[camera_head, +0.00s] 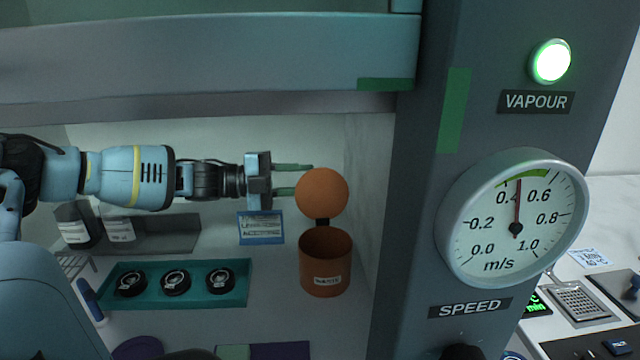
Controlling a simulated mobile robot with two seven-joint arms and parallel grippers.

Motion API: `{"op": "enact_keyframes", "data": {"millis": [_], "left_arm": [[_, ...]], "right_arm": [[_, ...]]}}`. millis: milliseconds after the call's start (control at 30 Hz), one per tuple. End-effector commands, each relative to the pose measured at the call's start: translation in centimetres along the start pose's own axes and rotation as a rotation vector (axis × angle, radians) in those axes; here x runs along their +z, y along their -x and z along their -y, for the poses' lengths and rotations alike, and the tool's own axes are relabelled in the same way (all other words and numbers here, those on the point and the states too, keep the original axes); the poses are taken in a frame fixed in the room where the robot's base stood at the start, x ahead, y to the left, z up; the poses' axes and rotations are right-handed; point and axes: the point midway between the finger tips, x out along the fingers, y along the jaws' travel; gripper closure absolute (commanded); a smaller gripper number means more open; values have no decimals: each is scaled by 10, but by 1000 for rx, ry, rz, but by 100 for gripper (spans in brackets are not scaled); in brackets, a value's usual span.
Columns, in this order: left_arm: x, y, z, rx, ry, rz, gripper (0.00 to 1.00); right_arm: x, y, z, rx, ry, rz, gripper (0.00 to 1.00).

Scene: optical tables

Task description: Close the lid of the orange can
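The orange can (326,262) stands upright inside the cabinet, with a pale label on its front. Its round lid (322,193) is raised open above the back rim, joined by a dark hinge. My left gripper (302,179) reaches in from the left at the height of the lid. Its two fingers are apart and empty. The upper fingertip is near the lid's upper left edge, and the lower finger ends at the lid's left edge. I cannot tell whether they touch. My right gripper is not in view.
A teal tray (240,298) with three black round parts lies left of the can. A blue sign (261,228) is behind the can's left. The raised sash (200,60) hangs above, and a grey pillar with a gauge (515,220) bounds the right.

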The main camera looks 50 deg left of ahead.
Motion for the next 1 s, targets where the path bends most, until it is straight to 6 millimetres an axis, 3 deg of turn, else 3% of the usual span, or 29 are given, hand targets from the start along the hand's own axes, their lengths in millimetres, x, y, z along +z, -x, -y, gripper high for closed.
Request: {"op": "enact_keyframes", "data": {"millis": [500,933,1000], "left_arm": [[1,-34,-2,2,0,3,69],[0,-38,1,-1,0,1,69],[0,-38,1,-1,0,1,78]], "right_arm": [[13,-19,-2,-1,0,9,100],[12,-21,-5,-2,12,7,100],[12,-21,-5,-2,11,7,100]]}}
